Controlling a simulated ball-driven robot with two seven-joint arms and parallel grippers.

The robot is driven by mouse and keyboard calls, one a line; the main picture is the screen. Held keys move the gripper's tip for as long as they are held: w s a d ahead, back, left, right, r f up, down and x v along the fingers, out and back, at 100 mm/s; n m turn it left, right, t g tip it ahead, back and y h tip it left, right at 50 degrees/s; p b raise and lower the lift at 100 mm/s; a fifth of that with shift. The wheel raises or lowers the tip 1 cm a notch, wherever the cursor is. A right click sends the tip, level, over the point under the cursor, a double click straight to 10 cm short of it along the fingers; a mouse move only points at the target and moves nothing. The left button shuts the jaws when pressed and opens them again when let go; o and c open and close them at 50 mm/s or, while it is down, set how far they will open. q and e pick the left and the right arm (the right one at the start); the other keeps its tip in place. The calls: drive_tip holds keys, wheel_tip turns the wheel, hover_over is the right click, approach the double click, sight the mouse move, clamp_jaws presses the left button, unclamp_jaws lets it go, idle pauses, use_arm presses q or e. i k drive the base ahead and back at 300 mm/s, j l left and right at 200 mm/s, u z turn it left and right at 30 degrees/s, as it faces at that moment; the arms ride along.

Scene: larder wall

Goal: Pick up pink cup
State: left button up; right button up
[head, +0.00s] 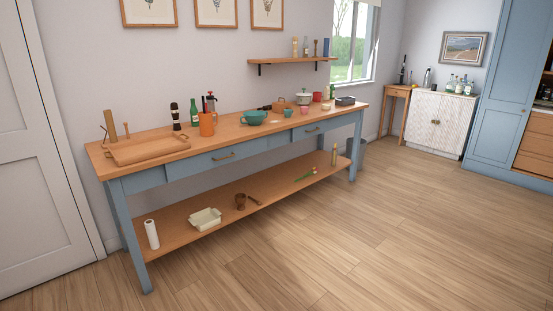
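A small pink cup (304,110) appears to stand on the wooden top of the long blue table (225,139), right of the middle. It is small and far off, so its details are hard to make out. A small teal cup (288,112) stands close to its left, and a pale pot with a lid (303,99) is behind it. Neither of my grippers is in view.
A teal bowl (253,118), an orange jug (207,125), a green bottle (194,113) and a wooden tray (148,149) stand farther left on the table. A lower shelf (272,193) holds several items. The wooden floor (340,235) in front is clear.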

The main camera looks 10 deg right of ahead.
sight(304, 109)
drive_tip(key=i+l+z, duration=0.25)
drive_tip(key=i, duration=0.45)
drive_tip(key=i+z, duration=0.25)
drive_tip(key=i, duration=2.3)
